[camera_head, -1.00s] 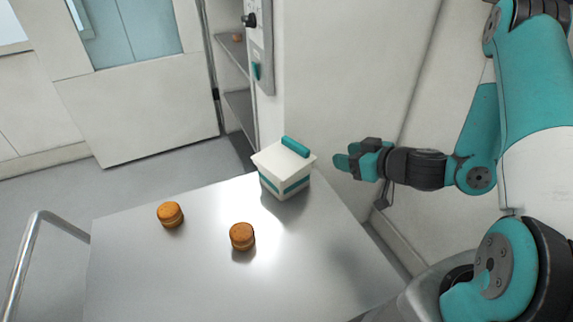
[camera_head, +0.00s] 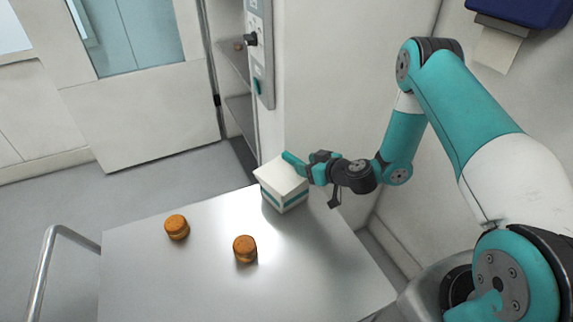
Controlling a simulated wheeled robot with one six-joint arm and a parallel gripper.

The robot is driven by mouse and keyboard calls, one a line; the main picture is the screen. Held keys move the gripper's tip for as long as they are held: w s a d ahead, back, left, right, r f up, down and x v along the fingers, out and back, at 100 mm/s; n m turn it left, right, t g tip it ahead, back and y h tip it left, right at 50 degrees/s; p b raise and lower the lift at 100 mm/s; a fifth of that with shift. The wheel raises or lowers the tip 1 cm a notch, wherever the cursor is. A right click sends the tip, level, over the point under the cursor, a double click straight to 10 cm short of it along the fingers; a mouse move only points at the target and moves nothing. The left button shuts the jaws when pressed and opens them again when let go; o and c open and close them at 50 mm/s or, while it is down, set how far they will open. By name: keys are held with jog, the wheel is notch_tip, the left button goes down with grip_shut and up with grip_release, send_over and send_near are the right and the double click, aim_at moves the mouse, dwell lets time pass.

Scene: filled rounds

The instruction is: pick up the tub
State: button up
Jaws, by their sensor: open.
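The tub (camera_head: 281,188) is a white, box-like container with a teal band around its side. It stands upright on the far right corner of the metal table. Its teal lid handle, seen in the earlier frame, now merges with the teal fingers in the picture. My gripper (camera_head: 303,168) is open at the right side of the lid, with its fingers at the handle. I cannot tell whether the fingers are around the handle or touching it.
The metal table (camera_head: 200,285) also bears two brown filled rounds, one at the left (camera_head: 177,227) and one near the middle (camera_head: 245,249). A wall rises behind and right of the tub. A metal rail (camera_head: 45,270) runs at the left. The table's front is clear.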

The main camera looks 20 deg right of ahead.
jog(key=shift+x, duration=0.9)
grip_shut()
jog(key=shift+r, duration=0.1)
notch_tip(320, 180, up, 18)
jog(key=b, duration=0.4)
